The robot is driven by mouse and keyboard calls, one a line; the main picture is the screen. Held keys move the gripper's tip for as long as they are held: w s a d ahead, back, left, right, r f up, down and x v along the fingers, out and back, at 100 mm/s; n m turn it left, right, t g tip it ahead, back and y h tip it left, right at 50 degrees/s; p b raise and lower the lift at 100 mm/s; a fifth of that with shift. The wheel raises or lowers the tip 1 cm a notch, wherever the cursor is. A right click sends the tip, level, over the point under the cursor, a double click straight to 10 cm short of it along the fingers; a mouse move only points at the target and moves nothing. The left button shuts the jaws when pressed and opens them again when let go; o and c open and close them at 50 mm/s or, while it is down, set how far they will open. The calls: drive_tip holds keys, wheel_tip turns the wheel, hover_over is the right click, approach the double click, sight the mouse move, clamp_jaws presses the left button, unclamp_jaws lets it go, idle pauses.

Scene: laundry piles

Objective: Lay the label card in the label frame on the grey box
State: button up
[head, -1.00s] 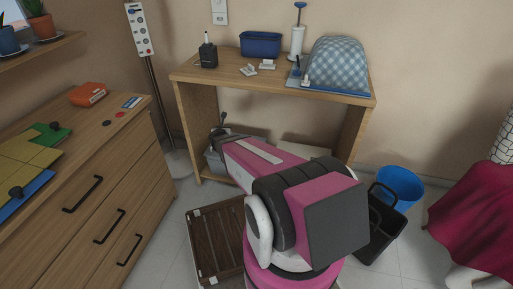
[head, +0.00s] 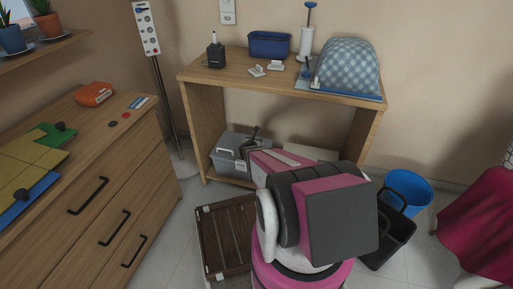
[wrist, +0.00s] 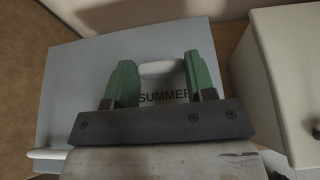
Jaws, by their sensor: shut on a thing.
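The grey box (head: 232,142) stands on the low shelf of the wooden table, with a white handle on its near side. It fills much of the wrist view (wrist: 75,85). My gripper's green fingers (wrist: 162,84) stand over the box, shut on the label card (wrist: 163,97). The card reads "SUMMER", and a pale rounded tab shows between the fingers. The dark gripper body hides the card's lower part. I cannot make out the label frame, nor whether the card touches the box. In the head view my arm hides most of my gripper.
A cream box (wrist: 285,65) stands close to the right of the grey box. The wooden tabletop (head: 225,78) is above the shelf, with table sides at both ends. A brown slatted crate (head: 226,232) and a black basket (head: 388,243) are on the floor.

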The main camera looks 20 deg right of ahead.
drive_tip(key=shift+d+f, duration=0.3)
drive_tip(key=shift+f, duration=1.85)
drive_tip(key=shift+f, duration=0.15)
drive_tip(key=o, duration=0.9)
